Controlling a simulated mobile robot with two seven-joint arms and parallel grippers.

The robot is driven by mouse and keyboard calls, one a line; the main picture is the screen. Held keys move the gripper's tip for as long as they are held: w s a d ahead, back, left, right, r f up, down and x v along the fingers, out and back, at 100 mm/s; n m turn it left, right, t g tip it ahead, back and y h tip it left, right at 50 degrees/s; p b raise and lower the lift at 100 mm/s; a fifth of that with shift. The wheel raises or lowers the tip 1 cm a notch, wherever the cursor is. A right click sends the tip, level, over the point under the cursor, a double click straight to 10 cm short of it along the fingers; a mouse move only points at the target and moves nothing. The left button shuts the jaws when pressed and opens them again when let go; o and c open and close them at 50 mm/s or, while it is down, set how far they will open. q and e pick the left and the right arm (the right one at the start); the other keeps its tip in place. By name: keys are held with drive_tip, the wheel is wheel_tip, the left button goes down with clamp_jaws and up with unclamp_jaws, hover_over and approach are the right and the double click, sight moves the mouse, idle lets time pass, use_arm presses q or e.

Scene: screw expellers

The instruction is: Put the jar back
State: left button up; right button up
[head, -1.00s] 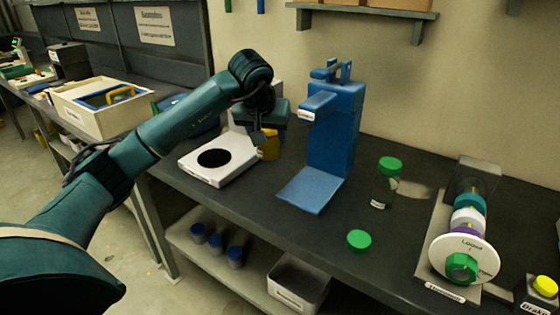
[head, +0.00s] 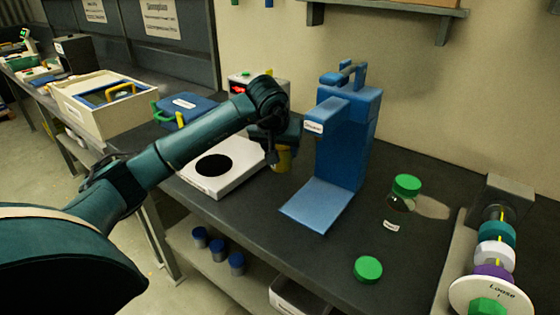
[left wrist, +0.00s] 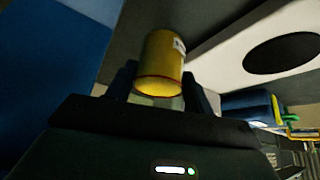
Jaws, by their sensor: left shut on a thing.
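A yellow jar (head: 283,160) is between the white plate with the black round opening (head: 238,178) and the blue press-like stand (head: 345,140). My left gripper (head: 274,150) is shut on this jar and covers part of it in the head view. In the left wrist view the yellow jar (left wrist: 161,62) sits between the dark fingers (left wrist: 160,90), with a white label on its side. Whether its base touches the bench is hard to tell. My right gripper is out of view.
A clear jar with a green lid (head: 405,190) and a loose green lid (head: 368,269) are on the dark bench, right of the blue stand. A screw assembly (head: 490,260) stands at far right. Blue-lidded jars (head: 218,248) are on the lower shelf. A blue case (head: 186,106) lies behind my arm.

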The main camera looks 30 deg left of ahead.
use_arm(q)
drive_tip(key=shift+f, duration=1.8)
drive_tip(key=shift+f, duration=0.2)
drive_tip(key=o, duration=1.2)
drive_tip(key=shift+r, duration=0.3)
drive_tip(key=v, duration=1.1)
drive_tip(key=shift+s+d+r, duration=0.1)
drive_tip(key=shift+s+r, duration=0.1)
drive_tip(key=shift+r, duration=0.15)
